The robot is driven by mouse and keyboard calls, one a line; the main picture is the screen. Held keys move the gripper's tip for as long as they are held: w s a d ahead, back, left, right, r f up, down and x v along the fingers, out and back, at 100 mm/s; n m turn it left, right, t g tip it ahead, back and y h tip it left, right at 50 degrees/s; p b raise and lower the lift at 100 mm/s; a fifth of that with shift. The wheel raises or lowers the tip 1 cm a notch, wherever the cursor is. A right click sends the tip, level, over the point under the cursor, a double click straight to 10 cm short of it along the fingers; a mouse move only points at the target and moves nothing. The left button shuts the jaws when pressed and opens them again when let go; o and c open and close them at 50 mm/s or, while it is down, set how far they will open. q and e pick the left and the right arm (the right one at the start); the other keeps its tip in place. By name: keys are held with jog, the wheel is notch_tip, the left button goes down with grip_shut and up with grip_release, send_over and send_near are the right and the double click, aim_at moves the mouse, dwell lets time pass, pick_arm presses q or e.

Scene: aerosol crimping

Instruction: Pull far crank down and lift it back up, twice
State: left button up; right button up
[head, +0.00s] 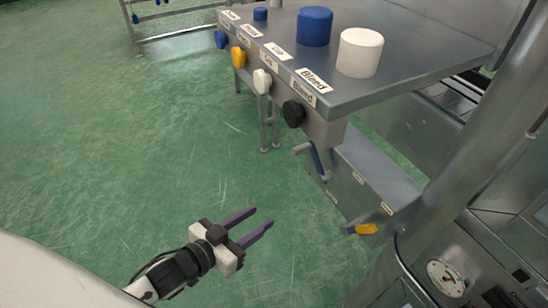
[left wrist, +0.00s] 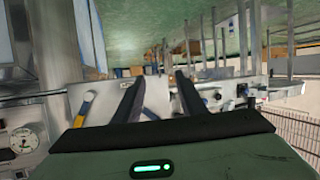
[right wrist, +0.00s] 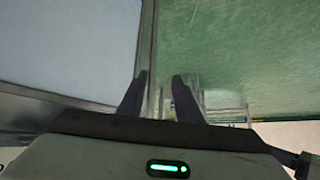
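In the head view a crank with a blue arm and a grey grip (head: 315,160) hangs under the table's near corner, on the side of a grey metal box. It is the farther of two cranks there. A second crank with a yellow handle (head: 362,229) sits lower and nearer on the same box. My left gripper (head: 263,215) is open and empty, left of the box and apart from both cranks. In the left wrist view a yellow-and-blue crank (left wrist: 83,108) shows left of the open fingers (left wrist: 158,77). My right gripper (right wrist: 159,75) is open and empty.
The steel table (head: 420,75) carries blue (head: 315,25) and white (head: 360,52) cylinders, with several coloured knobs along its edge, such as a black knob (head: 293,113). A steel post (head: 470,140) and a pressure gauge (head: 446,277) stand at the right. The green floor at left is clear.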

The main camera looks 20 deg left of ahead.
aim_at(293, 152)
pick_arm(q)
jog(key=w+r+m+h, duration=0.2)
jog(key=w+r+h, duration=0.1)
jog(key=r, duration=0.3)
jog(key=w+r+m+h, duration=0.2)
jog(key=w+r+h, duration=0.15)
jog(key=r, duration=0.35)
jog(key=shift+t, duration=0.3)
jog(key=b+x, duration=0.2)
jog(key=x, duration=0.6)
jog(key=shift+w+a, duration=0.2)
jog(key=shift+w, duration=0.05)
grip_shut()
